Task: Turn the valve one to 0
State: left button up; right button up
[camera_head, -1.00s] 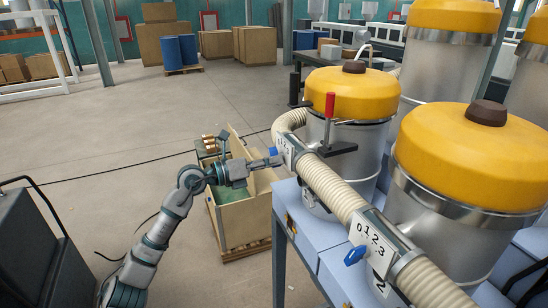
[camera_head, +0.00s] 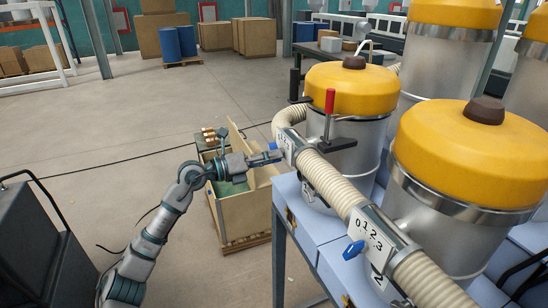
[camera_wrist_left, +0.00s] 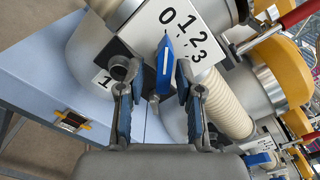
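Valve one has a white number plate (camera_wrist_left: 170,25) with 0, 1, 2 and 3, and a blue pointer handle (camera_wrist_left: 164,68). In the left wrist view the handle's tip points up, close to the 0. My left gripper (camera_wrist_left: 158,100) is open, its blue-padded fingers on either side of the handle. A gap shows at the left finger; the right finger is close to the handle, and contact cannot be told. In the head view my left gripper (camera_head: 278,156) is at the valve one plate (camera_head: 287,146), hiding part of it. My right gripper is not in view.
A second valve (camera_head: 366,240) with a blue handle is nearer on the right, on a ribbed hose (camera_head: 330,183). Yellow-lidded hoppers (camera_head: 352,90) stand behind. An open wooden crate (camera_head: 243,215) is below my left arm.

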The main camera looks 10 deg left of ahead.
pick_arm(q)
jog(key=shift+a, duration=0.3)
jog(key=v, duration=1.2)
jog(key=shift+a, duration=0.2)
jog(key=shift+d, duration=0.3)
